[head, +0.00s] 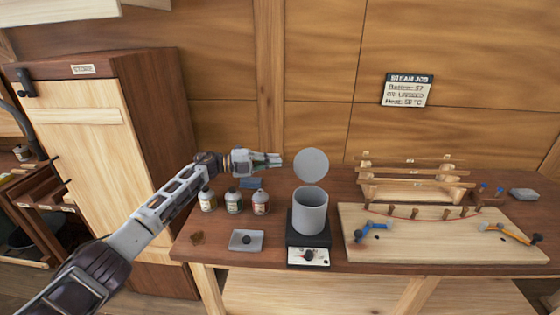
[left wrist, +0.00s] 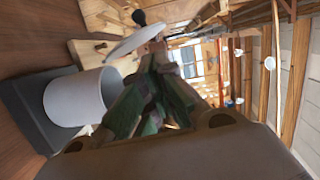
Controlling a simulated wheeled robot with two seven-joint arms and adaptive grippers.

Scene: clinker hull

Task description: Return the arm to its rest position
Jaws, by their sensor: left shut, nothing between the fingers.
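My left arm reaches in from the left in the head view. Its gripper (head: 274,160) is shut and empty, above the workbench (head: 190,247) and just left of a grey round lid (head: 311,165). The lid stands raised above an open grey pot (head: 309,214). The pot sits on a dark heater base (head: 309,255) with a dial. In the left wrist view the gripper fingers (left wrist: 150,95) are close together, with the pot (left wrist: 80,97) and the lid (left wrist: 135,42) to their left. My right gripper is in neither view.
Several bottles (head: 233,202) stand below the gripper, left of the pot. A grey plate with a dark knob (head: 246,240) lies in front. A light board (head: 440,244) with clamps and a wooden rack (head: 412,182) are at right. A tall cabinet (head: 90,150) stands at left.

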